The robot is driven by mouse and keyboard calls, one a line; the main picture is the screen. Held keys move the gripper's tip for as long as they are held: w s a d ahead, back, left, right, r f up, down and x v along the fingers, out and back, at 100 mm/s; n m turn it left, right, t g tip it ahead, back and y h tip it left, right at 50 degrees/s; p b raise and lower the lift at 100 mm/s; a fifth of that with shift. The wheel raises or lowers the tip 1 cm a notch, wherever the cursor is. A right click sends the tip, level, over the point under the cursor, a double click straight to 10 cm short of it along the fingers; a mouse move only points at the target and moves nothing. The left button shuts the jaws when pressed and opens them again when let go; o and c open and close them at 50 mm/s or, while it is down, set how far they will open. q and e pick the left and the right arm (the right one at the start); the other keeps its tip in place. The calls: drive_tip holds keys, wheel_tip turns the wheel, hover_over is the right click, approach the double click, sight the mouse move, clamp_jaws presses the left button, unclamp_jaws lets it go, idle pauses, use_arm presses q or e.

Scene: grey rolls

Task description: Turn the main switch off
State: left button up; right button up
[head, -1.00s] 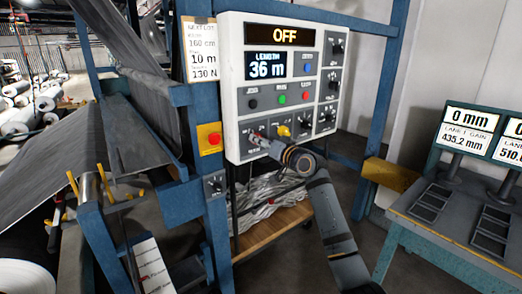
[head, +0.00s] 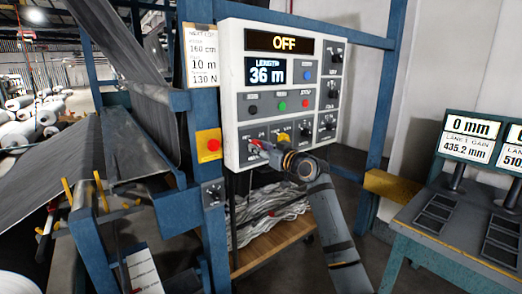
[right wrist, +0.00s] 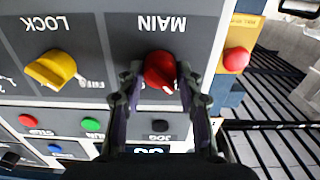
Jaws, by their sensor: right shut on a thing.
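The main switch is a red knob (right wrist: 160,72) under the label MAIN on the control panel (head: 230,100). In the right wrist view the panel appears upside down, and the knob's white mark points down and slightly right. My right gripper (right wrist: 161,80) is shut on the knob, with one finger on each side of it. In the head view my right gripper (head: 262,148) reaches the panel's lower left and hides most of the knob. The panel's top display (head: 283,42) reads OFF. My left gripper is not in view.
A yellow LOCK knob (right wrist: 51,69) sits beside the main switch. Green (right wrist: 92,124) and red (right wrist: 28,120) buttons are on the neighbouring row. A red emergency button (head: 213,145) on a yellow box is left of the panel. A desk with screens (head: 468,139) stands at right.

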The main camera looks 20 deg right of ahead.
idle(0.3)
drive_tip(key=o, duration=1.2)
drive_tip(key=v, duration=1.2)
